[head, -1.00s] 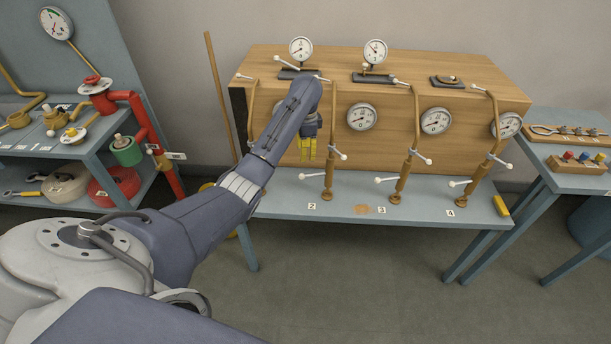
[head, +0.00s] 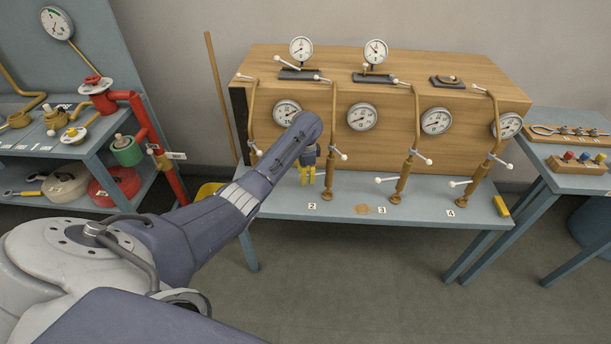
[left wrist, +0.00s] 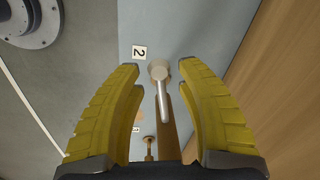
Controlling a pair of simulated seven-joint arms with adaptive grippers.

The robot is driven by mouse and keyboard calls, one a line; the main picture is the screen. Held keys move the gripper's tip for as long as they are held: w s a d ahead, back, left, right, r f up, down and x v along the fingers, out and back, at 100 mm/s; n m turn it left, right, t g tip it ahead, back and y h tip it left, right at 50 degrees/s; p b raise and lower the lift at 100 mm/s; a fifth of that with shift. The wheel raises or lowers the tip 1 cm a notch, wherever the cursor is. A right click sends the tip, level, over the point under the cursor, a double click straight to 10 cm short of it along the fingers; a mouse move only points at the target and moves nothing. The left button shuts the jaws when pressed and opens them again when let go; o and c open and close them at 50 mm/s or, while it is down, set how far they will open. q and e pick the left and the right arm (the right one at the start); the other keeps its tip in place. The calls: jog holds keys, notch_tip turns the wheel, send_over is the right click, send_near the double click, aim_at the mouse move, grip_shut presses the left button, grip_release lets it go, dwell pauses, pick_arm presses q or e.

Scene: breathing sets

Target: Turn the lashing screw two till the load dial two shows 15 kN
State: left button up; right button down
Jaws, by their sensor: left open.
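Lashing screw two (head: 329,178) is a brass upright rod behind the label 2 (head: 312,206) on the blue-grey bench. My left gripper (head: 307,175) is just left of its lower part. In the left wrist view, the open yellow fingers (left wrist: 160,72) stand either side of a pale bar with a round end (left wrist: 162,92); neither finger visibly touches it. Label 2 (left wrist: 139,52) shows beyond the fingertips. Load dial two, which I take as the dial right of that screw (head: 362,117), is on the wooden front; its reading is too small to tell. My right gripper is not in view.
Similar screws stand at label 3 (head: 400,178) and label 4 (head: 475,180), with pale handles sticking out. Another dial (head: 287,111) is just above my left arm. A yellow block (head: 501,206) lies at the bench's right end.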

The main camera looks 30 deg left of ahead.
pick_arm(q)
jog(key=shift+f, duration=0.2)
grip_shut()
dwell(0.3)
